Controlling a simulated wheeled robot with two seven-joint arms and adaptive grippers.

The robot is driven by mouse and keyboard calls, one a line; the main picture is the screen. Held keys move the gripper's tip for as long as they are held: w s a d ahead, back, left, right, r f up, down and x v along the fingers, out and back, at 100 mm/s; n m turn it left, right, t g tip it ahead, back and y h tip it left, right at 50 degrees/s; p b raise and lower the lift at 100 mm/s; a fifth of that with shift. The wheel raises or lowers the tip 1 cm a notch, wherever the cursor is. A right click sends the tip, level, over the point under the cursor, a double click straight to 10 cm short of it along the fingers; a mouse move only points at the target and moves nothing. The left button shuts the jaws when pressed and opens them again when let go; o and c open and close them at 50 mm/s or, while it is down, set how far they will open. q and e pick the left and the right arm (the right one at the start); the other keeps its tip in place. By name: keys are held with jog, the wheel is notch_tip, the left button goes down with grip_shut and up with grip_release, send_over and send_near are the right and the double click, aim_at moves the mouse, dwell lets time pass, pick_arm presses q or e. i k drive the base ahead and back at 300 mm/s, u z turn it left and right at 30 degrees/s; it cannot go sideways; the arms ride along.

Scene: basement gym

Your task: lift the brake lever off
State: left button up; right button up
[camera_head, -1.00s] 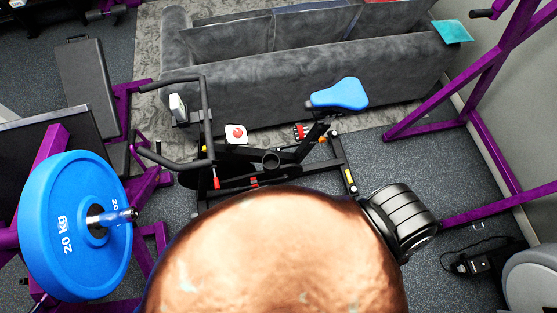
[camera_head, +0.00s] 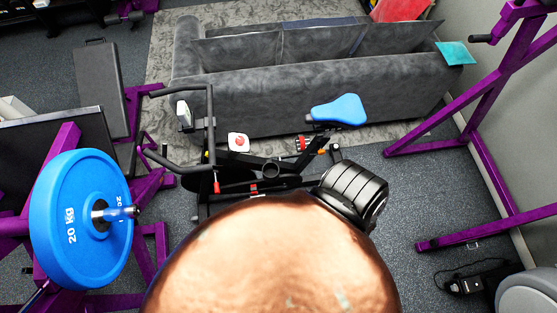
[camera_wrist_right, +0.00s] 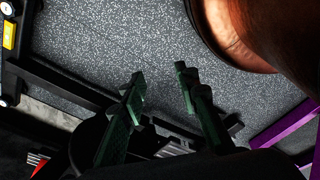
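The exercise bike (camera_head: 272,170) stands on the floor in the middle of the head view, with black handlebars at left and a blue saddle (camera_head: 339,110) at right. A small red piece (camera_head: 216,187) on its frame below the handlebars may be the brake lever; it is too small to be sure. My right gripper (camera_wrist_right: 160,76) shows in the wrist view with its two green-padded fingers apart and nothing between them. Dark bike parts lie behind and below its fingers.
A large rounded brown object (camera_head: 275,265) blocks the lower middle of the head view and hides the floor there. A blue 20 kg plate (camera_head: 65,220) on a purple rack is at left. A grey sofa (camera_head: 300,90) stands behind the bike.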

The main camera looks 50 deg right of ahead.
aim_at(216, 186)
jog(key=k, duration=0.55)
jog(key=z, duration=1.4)
